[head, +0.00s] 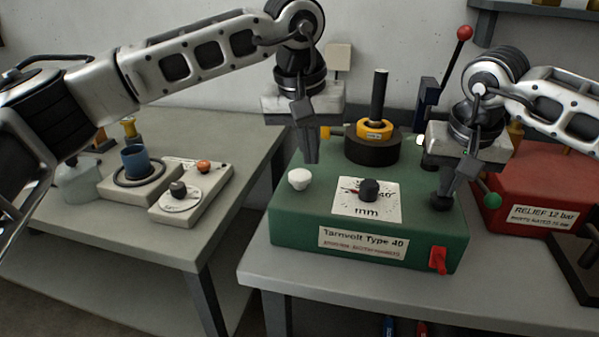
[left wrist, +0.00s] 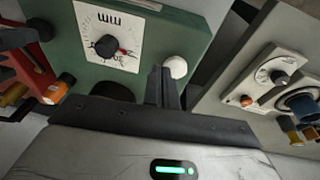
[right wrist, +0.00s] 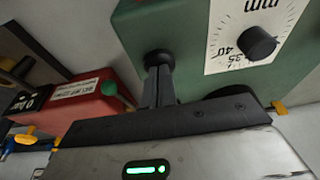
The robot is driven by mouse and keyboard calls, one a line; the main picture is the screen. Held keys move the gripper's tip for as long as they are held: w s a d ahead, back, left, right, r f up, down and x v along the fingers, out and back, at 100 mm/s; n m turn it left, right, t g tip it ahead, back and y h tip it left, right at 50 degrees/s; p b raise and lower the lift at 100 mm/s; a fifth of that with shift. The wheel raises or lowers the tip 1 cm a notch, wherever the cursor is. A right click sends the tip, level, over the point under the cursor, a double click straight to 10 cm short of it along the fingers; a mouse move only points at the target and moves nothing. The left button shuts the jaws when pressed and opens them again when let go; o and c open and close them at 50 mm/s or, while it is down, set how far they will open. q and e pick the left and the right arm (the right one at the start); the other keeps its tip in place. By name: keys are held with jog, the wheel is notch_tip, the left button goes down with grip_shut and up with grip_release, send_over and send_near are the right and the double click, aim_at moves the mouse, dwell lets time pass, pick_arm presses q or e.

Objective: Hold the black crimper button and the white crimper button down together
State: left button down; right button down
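A black dial (head: 369,190) sits between the buttons. A red switch (head: 438,260) is on the front. Behind stands a black post (head: 379,95) with a yellow collar. A red relief box (head: 545,185) with a green knob (head: 492,201) is close to my right gripper. The left table (head: 110,239) holds other devices.

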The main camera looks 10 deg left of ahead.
aim_at(300, 173)
pick_arm(q)
notch_tip(300, 173, up, 3)
jog(key=w+a+y, duration=0.1)
jog(key=a, duration=0.2)
jog(key=shift+t, duration=0.3)
jog(key=shift+d+x, duration=0.15)
jog(key=shift+x, duration=1.5)
jog(key=shift+d+x, duration=0.1)
jog(key=shift+x, duration=1.6)
jog(key=shift+f, duration=0.15)
jog(key=shift+f, duration=0.5)
jog(key=shift+w+r+v, duration=0.1)
jog(key=shift+w+v, duration=0.15)
jog(key=shift+v, duration=0.9)
jog(key=shift+w+r+v, duration=0.1)
jog(key=shift+w+v, duration=0.2)
jog(key=shift+v, duration=0.8)
jog(key=shift+w+v, duration=0.25)
jog(key=shift+v, duration=0.9)
